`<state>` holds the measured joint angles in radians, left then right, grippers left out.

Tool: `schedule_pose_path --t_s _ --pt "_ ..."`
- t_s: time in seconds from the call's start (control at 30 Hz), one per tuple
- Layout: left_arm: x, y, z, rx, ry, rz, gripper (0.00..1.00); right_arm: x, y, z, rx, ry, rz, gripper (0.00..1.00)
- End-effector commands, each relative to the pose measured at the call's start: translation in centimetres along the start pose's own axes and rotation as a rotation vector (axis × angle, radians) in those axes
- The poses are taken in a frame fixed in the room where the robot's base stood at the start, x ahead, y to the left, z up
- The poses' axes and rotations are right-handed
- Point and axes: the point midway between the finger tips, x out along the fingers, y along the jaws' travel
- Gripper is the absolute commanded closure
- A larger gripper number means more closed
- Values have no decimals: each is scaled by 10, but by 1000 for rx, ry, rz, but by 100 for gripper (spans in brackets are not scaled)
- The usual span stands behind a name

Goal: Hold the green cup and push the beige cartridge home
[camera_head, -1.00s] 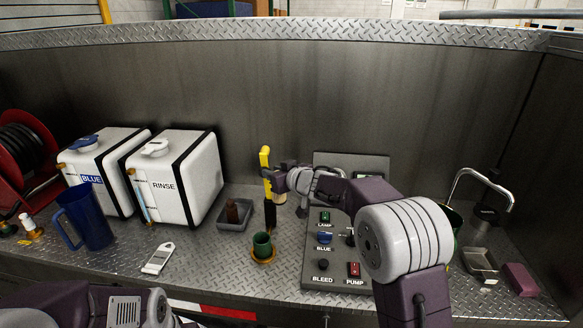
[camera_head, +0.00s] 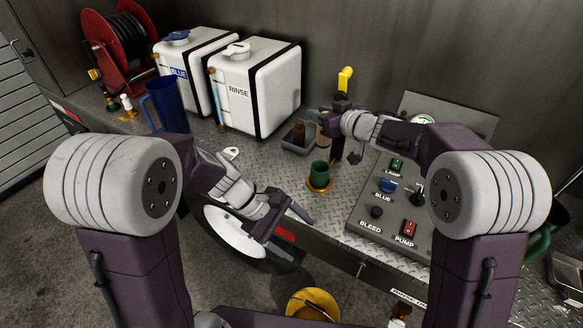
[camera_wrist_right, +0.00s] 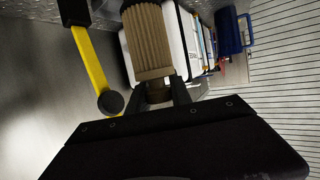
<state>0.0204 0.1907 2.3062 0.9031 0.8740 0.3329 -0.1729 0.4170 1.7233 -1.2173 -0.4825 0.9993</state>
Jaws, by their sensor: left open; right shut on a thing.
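The green cup (camera_head: 320,168) stands upright in a brass-coloured ring (camera_head: 319,187) on the deck, near its front edge. My right gripper (camera_head: 334,117) is shut on the beige cartridge (camera_head: 323,124), held above and behind the cup. The ribbed cartridge (camera_wrist_right: 146,40) fills the upper middle of the right wrist view, between the fingertips. My left gripper (camera_head: 294,232) is open and empty, in front of the deck edge, below and left of the cup. The cartridge's lower end is unclear in the head view.
A grey tray (camera_head: 290,147) with a brown bottle (camera_head: 299,133) lies left of my right gripper. A yellow-handled tool (camera_head: 344,79) stands close behind it. The switch panel (camera_head: 366,228) is right of the cup. White tanks (camera_head: 254,95) and a blue jug (camera_head: 167,106) stand left.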

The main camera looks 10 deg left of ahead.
Motion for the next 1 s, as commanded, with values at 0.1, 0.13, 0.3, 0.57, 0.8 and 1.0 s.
schedule_pose_path --t_s 0.1,0.13,0.3,0.57,0.8,1.0 --pt "-4 79 -4 -335 -204 231 20 0 0 0 0 0 0 100" --pt "-9 99 -11 -413 -255 294 20 0 0 0 0 0 0 100" --pt "-30 168 -81 -725 -428 575 20 0 0 0 0 0 0 100" --pt "-14 148 -140 -880 -426 609 20 0 0 0 0 0 1 100" --pt "-7 155 -140 -879 -424 610 20 0 0 0 0 0 1 100" --pt "27 183 -135 -876 -423 607 20 0 0 0 0 0 1 100"
